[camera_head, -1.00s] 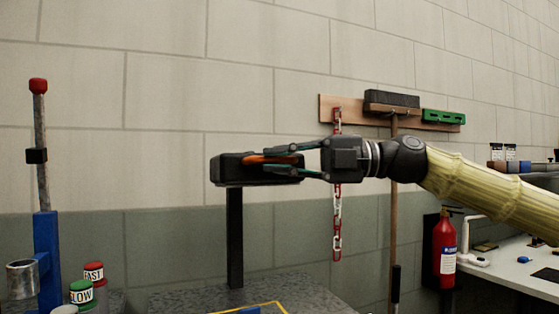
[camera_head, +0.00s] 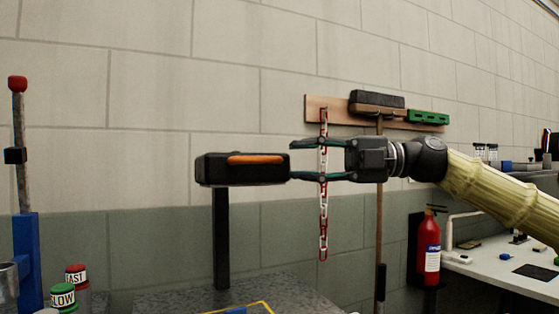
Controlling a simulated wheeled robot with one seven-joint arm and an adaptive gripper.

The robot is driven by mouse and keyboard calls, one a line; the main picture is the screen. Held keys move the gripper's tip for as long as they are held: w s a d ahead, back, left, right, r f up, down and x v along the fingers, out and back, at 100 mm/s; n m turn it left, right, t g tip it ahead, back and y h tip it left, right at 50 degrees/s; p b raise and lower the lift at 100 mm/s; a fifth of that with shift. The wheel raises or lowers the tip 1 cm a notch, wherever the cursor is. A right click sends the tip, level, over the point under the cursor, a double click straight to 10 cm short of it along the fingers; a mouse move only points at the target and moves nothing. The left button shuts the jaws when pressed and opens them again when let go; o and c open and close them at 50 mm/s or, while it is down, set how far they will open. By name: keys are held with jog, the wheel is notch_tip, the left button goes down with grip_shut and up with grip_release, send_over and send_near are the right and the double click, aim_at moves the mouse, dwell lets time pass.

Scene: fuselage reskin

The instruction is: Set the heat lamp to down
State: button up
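The heat lamp, seemingly the black box-shaped head (camera_head: 215,172) with an orange strip (camera_head: 256,159) on its side, sits on a dark upright post (camera_head: 221,240) left of centre. My gripper (camera_head: 292,160) is just to the right of the head, fingers spread apart with nothing between them. The lower fingertip is at the head's right edge in the picture; I cannot tell whether it touches. The orange strip is in full view.
A grey bench top (camera_head: 185,301) lies below the post. A red and white chain (camera_head: 324,220) hangs from a wooden wall rack (camera_head: 315,103) behind my gripper. A blue stand (camera_head: 26,255) with a red-topped rod is at left. A fire extinguisher (camera_head: 432,248) and white table (camera_head: 510,268) are at right.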

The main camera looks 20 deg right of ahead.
jog(key=v, duration=0.5)
jog(key=shift+f, duration=0.1)
dwell(0.5)
